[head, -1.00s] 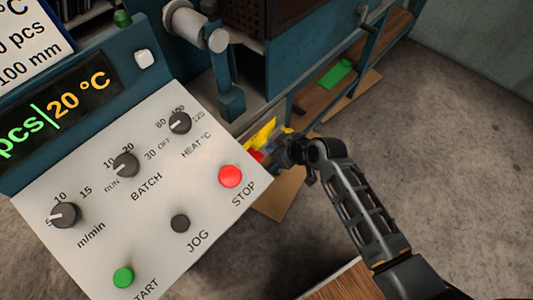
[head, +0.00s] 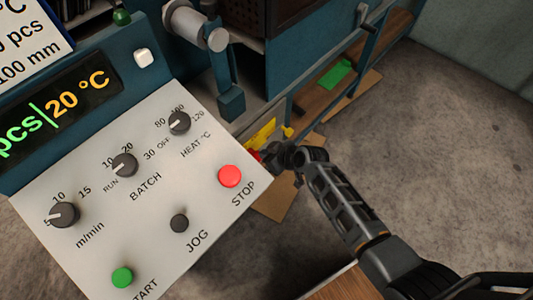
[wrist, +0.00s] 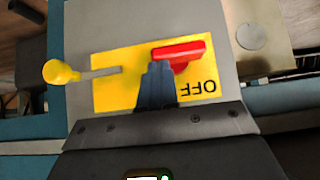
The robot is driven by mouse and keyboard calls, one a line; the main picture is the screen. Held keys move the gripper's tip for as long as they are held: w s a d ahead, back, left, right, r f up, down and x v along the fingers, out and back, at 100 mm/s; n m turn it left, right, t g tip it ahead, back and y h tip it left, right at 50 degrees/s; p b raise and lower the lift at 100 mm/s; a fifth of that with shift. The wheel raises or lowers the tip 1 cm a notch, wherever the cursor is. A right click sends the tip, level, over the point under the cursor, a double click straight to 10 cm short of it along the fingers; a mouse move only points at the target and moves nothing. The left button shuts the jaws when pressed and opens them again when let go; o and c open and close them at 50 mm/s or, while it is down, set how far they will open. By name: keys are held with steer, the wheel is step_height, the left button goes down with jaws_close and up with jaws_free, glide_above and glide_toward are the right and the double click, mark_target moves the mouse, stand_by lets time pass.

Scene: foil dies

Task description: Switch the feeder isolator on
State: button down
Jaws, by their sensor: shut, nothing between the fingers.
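The feeder isolator shows in the wrist view as a yellow plate (wrist: 110,95) on a grey box, with a red handle (wrist: 185,52) and the word OFF, upside down in this view. A grey rod with a yellow knob (wrist: 62,72) reaches over the plate's left part. My gripper (wrist: 157,68) is shut and empty, its fingertips at the red handle's left end; I cannot tell whether they touch it. In the head view the yellow plate (head: 262,132) is partly hidden behind my gripper (head: 270,153), and only a bit of red shows beside it.
The sloped control panel (head: 90,245) with knobs and a red STOP button (head: 230,176) stands left of my arm. A teal machine frame with a shelf holding a green piece (head: 336,73) lies behind. Bare concrete floor is free at right.

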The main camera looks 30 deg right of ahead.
steer(key=shift+w+d+f+m+y+b, duration=0.1)
steer(key=shift+d+f+m+y+b, duration=0.3)
steer(key=shift+b, duration=0.65)
steer(key=f+m+y+b, duration=0.1)
steer(key=m+y+b, duration=0.1)
steer(key=y+b, duration=0.2)
steer(key=f+m+y+b, duration=0.2)
steer(key=m+y+b, duration=0.1)
steer(key=b, duration=0.5)
steer(key=d+f+m+y+b, duration=0.1)
steer(key=f+m+y+b, duration=0.1)
steer(key=y+b, duration=0.3)
steer(key=shift+w+m+g+b, duration=0.15)
steer(key=shift+m+g+b, duration=0.2)
steer(key=shift+b, duration=0.35)
steer(key=shift+a+f, duration=0.1)
